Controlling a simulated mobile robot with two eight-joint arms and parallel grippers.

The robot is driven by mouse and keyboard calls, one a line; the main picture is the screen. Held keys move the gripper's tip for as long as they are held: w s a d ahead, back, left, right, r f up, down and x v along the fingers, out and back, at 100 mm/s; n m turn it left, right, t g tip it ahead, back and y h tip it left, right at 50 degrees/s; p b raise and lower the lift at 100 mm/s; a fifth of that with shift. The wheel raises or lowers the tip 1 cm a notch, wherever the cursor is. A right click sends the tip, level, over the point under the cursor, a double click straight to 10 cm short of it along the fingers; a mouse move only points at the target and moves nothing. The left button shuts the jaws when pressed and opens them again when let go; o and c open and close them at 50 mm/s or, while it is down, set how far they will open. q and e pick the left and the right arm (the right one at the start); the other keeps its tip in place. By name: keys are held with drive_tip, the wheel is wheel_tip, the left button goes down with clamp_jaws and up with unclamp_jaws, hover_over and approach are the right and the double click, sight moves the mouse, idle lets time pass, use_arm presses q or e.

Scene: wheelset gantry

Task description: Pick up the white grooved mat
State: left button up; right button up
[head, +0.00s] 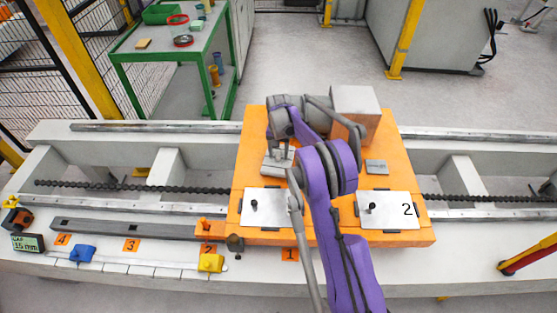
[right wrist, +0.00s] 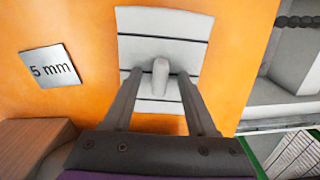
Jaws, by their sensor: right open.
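The white grooved mat (right wrist: 190,30) lies on the orange plate and has dark groove lines and a grey upright knob in its middle. In the head view the mat (head: 270,169) is on the left rear part of the orange plate, partly hidden by my right gripper (head: 281,151). In the right wrist view my right gripper (right wrist: 160,78) is open, with one finger on each side of the knob. I cannot tell whether the fingers touch it. My left gripper is not in view.
The orange plate (head: 240,170) also bears a 5 mm plate (right wrist: 50,67), a grey box (head: 355,100) and two white covers with black knobs, one marked 2 (head: 390,220). Rails and a dark chain (head: 130,187) run sideways. A green cart (head: 180,50) stands behind.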

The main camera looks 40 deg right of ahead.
clamp_jaws()
drive_tip(key=shift+r, duration=0.1)
idle(0.4)
